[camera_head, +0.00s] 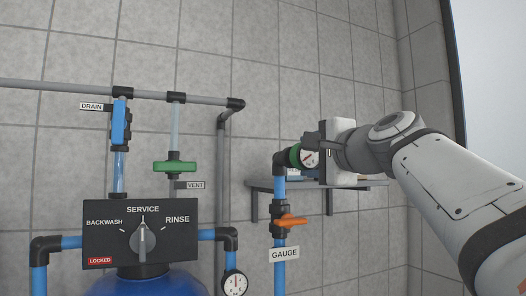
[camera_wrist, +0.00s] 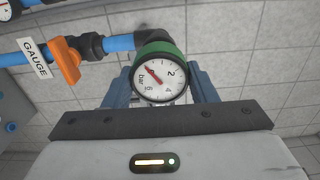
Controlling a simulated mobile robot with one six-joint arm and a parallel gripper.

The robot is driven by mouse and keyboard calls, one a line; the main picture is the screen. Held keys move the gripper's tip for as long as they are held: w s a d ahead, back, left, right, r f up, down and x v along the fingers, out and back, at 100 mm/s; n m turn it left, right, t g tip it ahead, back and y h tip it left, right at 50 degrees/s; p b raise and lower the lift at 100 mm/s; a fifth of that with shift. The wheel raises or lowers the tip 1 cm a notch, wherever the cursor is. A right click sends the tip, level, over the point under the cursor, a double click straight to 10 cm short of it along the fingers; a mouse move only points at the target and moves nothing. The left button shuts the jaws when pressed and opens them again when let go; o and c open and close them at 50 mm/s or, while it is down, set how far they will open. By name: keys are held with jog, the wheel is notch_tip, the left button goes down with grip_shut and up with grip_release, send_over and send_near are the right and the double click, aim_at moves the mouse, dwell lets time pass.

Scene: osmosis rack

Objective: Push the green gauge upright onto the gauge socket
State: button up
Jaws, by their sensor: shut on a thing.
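The green gauge (camera_head: 308,158) has a green rim and a white dial. In the wrist view the gauge (camera_wrist: 160,78) sits between my two blue fingers, its dial facing the camera and its markings turned. My gripper (camera_head: 314,153) is shut on it, at the top of the blue gauge pipe. The gauge socket appears to be the black fitting (camera_head: 281,161) on that pipe; it also shows in the wrist view (camera_wrist: 152,38), just behind the green rim. The gauge overlaps the socket in both views; I cannot tell whether it is seated.
An orange valve handle (camera_head: 291,221) and a GAUGE label (camera_head: 284,254) are on the pipe below. A grey wall shelf (camera_head: 262,184) is behind my gripper. The black SERVICE panel (camera_head: 141,233) and green vent valve (camera_head: 174,167) stand to the left.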

jog(key=shift+w+a, duration=0.2)
jog(key=shift+w, duration=0.3)
jog(key=shift+w+a, duration=0.25)
jog(key=shift+w, duration=0.25)
dwell(1.2)
jog(key=o, duration=1)
jog(key=shift+s+d+f, duration=0.1)
jog(key=shift+s+d, duration=0.15)
jog(key=shift+s, duration=0.25)
jog(key=b+v, duration=0.2)
jog(key=v, duration=0.5)
jog(key=shift+a+b, duration=0.1)
jog(key=shift+b, duration=0.3)
notch_tip(320, 180, down, 25)
jog(key=a+n+g+h, duration=0.2)
jog(key=n+g, duration=0.3)
jog(key=g, duration=0.1)
jog(key=s+f+n+g+h, duration=0.1)
jog(key=s+f+n+g, duration=0.3)
jog(key=f, duration=1)
jog(key=s+f+n+g+h, duration=0.2)
jog(key=s+f+n, duration=0.3)
jog(key=s+f, duration=0.6)
notch_tip(320, 180, down, 4)
jog(key=shift+r+n+g+h, duration=0.2)
jog(key=shift+n+g+h, duration=0.15)
jog(key=shift+g, duration=0.55)
